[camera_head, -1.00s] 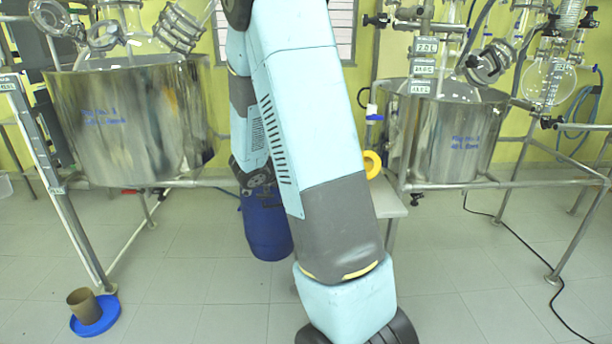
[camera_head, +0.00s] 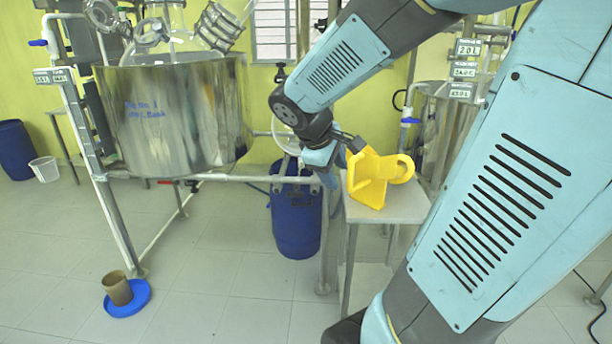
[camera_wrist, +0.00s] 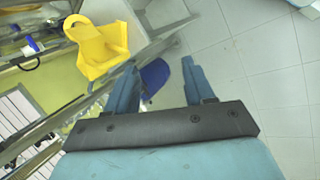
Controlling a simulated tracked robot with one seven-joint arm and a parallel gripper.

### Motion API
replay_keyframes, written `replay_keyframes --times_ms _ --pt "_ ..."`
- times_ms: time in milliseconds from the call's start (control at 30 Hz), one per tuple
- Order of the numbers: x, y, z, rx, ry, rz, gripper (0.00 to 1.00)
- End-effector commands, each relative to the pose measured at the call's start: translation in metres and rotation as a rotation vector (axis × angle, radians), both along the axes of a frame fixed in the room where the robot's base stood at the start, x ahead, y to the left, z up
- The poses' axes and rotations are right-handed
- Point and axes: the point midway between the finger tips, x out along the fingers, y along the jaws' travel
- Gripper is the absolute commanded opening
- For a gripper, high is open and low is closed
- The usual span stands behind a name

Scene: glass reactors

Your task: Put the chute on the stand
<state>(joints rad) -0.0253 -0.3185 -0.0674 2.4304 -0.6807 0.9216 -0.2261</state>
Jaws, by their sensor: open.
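The yellow chute (camera_head: 368,180), with a ring-like part at its right, appears to rest on a small white-topped stand (camera_head: 405,212). It also shows at the upper left of the wrist view (camera_wrist: 98,48). My gripper (camera_head: 326,172) is just left of the chute in the head view, pointing downward, and part of it is hard to make out there. In the wrist view its two blue fingers are spread apart with nothing between them (camera_wrist: 158,80). The chute lies outside the fingers, beyond the left one, and no contact is visible.
A blue barrel (camera_head: 296,220) stands on the floor left of the stand. A large steel reactor vessel (camera_head: 175,115) in a pipe frame is at left, another (camera_head: 440,125) at right, partly behind my arm. A brown cup (camera_head: 117,288) sits on a blue dish (camera_head: 133,304). Front-left floor is otherwise clear.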

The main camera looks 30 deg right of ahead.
Motion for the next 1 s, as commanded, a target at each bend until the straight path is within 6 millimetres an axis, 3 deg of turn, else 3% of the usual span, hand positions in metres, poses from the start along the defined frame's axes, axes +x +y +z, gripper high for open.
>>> replay_keyframes --times_ms 300,500,700,1000 --pt "-0.056 0.067 0.033 0.381 -0.28 -0.258 0.53" --pt "-0.081 0.103 0.049 0.587 -0.392 -0.369 0.53" --pt "-0.091 0.117 0.056 0.677 -0.43 -0.412 0.53" --pt "-0.091 0.118 0.056 0.683 -0.431 -0.416 0.53"
